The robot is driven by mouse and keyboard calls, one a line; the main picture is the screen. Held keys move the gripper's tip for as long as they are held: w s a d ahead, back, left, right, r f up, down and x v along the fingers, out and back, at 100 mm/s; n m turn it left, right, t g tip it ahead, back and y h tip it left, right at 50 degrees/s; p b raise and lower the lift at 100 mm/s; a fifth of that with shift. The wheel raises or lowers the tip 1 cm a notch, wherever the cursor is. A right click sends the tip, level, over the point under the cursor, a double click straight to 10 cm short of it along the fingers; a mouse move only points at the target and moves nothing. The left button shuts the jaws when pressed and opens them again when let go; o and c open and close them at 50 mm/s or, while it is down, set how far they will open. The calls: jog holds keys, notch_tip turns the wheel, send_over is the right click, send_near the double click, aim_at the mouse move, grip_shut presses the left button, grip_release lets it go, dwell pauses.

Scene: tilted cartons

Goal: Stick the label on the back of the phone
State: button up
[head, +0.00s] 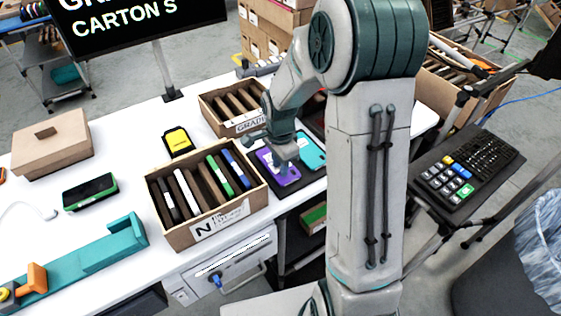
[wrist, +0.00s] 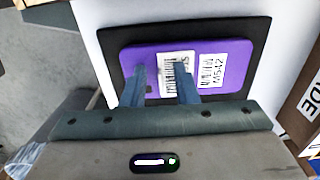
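The purple phone (wrist: 235,52) lies back up on a black pad (wrist: 262,32). In the head view the phone (head: 292,175) lies right of the front carton. One white barcode label (wrist: 211,70), marked M542, lies flat on its back. A second white label (wrist: 168,60) shows beside it, partly hidden by my right finger; I cannot tell whether it is stuck down. My gripper (wrist: 160,74) is over the phone, its fingers apart with purple showing between them. In the head view my gripper (head: 283,162) points down at the phone.
A teal phone (head: 312,150) lies just behind the purple one. The front carton (head: 210,236) of coloured devices stands close at left, and another carton (head: 218,122) stands behind. A yellow-screened device (head: 178,141) and a green-edged device (head: 90,191) lie farther left.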

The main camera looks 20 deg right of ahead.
notch_tip(320, 180, up, 20)
jog(key=p, duration=0.4)
dwell(0.7)
jog(key=shift+f, duration=0.1)
jog(key=s+r+n+t, duration=0.1)
jog(key=s+n+t, duration=0.2)
jog(key=s+n, duration=1.1)
jog(key=s, duration=0.5)
jog(key=shift+d+n, duration=0.25)
jog(key=shift+n, duration=0.05)
